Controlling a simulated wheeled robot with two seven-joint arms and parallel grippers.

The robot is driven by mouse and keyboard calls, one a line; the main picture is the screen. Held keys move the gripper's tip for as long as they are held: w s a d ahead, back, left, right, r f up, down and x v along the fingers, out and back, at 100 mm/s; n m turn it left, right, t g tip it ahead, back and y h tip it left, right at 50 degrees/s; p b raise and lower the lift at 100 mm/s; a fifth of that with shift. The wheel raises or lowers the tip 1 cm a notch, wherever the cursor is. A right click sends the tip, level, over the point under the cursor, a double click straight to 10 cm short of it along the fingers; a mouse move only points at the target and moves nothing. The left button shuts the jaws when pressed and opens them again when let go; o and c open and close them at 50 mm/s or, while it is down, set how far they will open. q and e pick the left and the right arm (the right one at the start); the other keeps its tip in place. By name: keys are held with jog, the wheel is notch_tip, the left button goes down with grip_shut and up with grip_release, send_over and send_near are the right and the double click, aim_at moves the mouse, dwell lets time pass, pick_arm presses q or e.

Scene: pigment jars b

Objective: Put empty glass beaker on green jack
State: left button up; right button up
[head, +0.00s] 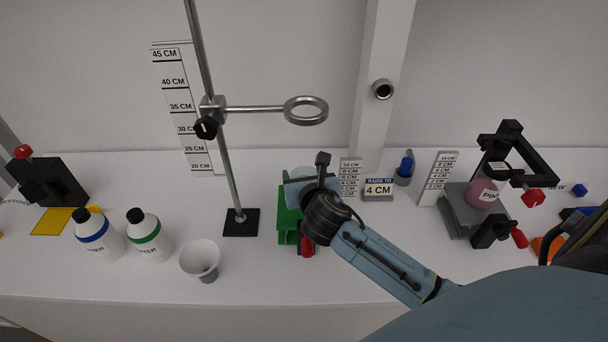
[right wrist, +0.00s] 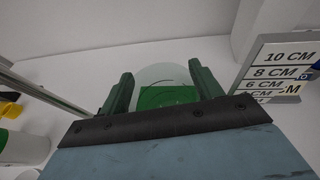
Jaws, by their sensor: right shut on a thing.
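The empty glass beaker (right wrist: 165,73) is clear and see-through; it sits between the fingers of my right gripper (right wrist: 163,88) in the right wrist view. In the head view the right gripper (head: 304,184) is over the green jack (head: 287,222), and it and the wrist hide most of the beaker and part of the jack. Green from the jack shows through the beaker in the right wrist view (right wrist: 165,97). The gripper is shut on the beaker. I cannot tell whether the beaker's base touches the jack's top. My left gripper is not in view.
A stand with a metal ring (head: 306,111) rises left of the jack. A small ruler (head: 349,177) and a "4 CM" sign (head: 378,188) are behind right. A grey jack (head: 461,217) holds a pink jar (head: 484,192).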

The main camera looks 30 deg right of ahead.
jog(key=shift+f, duration=0.15)
jog(key=o, duration=1)
jog(key=shift+o, duration=0.2)
jog(key=shift+r, duration=0.2)
jog(key=v, duration=1.2)
